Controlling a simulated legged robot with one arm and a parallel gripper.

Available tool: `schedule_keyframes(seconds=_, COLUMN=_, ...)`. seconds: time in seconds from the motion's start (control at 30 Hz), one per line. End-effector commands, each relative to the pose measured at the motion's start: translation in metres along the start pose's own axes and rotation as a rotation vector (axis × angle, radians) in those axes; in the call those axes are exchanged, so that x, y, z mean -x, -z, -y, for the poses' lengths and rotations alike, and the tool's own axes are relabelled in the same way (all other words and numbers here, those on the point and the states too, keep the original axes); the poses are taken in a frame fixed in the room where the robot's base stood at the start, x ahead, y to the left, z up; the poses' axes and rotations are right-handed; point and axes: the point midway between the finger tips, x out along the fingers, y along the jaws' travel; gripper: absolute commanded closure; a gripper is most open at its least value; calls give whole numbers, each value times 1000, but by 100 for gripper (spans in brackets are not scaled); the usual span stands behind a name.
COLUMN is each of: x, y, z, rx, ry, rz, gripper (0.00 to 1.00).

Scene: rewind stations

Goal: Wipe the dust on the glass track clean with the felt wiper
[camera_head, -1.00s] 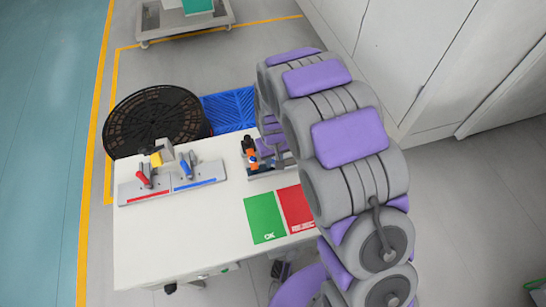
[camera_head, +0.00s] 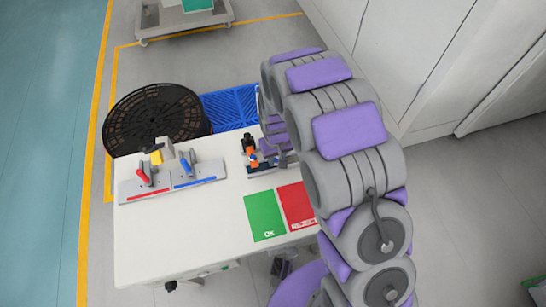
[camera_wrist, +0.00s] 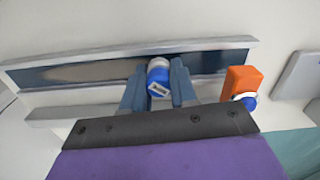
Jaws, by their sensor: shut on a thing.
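In the wrist view the glass track (camera_wrist: 212,62) is a long dark strip in a pale metal frame. A brownish dust smear (camera_wrist: 95,71) lies on its left part; the part right of my gripper looks dark and clear. My gripper (camera_wrist: 158,77) is shut on a small blue and white piece, seemingly the felt wiper (camera_wrist: 158,72), held between its two fingers at the track. The wiper's underside is hidden, so I cannot tell whether it touches the glass. In the head view my arm hides most of the track and my gripper.
An orange block (camera_wrist: 241,81) with a blue and white part stands right of my gripper. On the white table (camera_head: 180,240) are a green mat (camera_head: 265,215), a red mat (camera_head: 296,206) and a fixture plate (camera_head: 170,185) with red and blue handles. A black reel (camera_head: 155,118) stands behind.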

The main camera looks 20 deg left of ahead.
Motion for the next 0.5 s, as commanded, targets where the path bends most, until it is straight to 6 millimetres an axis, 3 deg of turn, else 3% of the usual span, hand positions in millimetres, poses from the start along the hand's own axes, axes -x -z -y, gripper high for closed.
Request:
schedule_keyframes(seconds=0.2, x=3, y=-1, z=-18, rx=-2, ry=0, rz=-2, gripper=97)
schedule_keyframes(seconds=0.5, x=2, y=-2, z=-28, rx=-1, ry=-1, rz=-1, gripper=97)
